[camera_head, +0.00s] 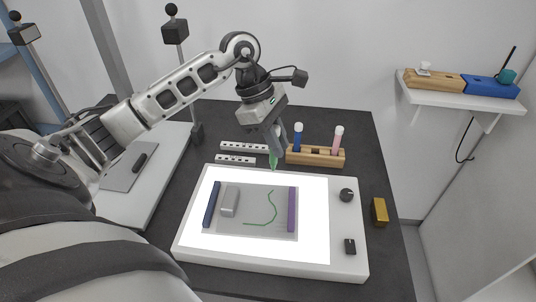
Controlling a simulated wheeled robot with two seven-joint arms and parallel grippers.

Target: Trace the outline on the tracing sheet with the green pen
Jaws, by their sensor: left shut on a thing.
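The tracing sheet (260,230) lies on the lit white panel of a light box (350,265). A green curved line (273,208) shows on the sheet, with its lower end running left. My left gripper (274,142) is shut on the green pen (274,160), which points down near the light box's far edge. Whether the tip touches anything is too small to tell. A grey block (230,201) and a dark blue bar (211,204) lie at the sheet's left side, and a purple bar (292,209) at its right. My right gripper is not in view.
A wooden pen rack (316,158) with a blue pen (298,138) and a pink pen (337,140) stands behind the light box. White perforated strips (236,159) lie left of it. A brass block (380,212) sits to the right. A wall shelf (462,98) is at right.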

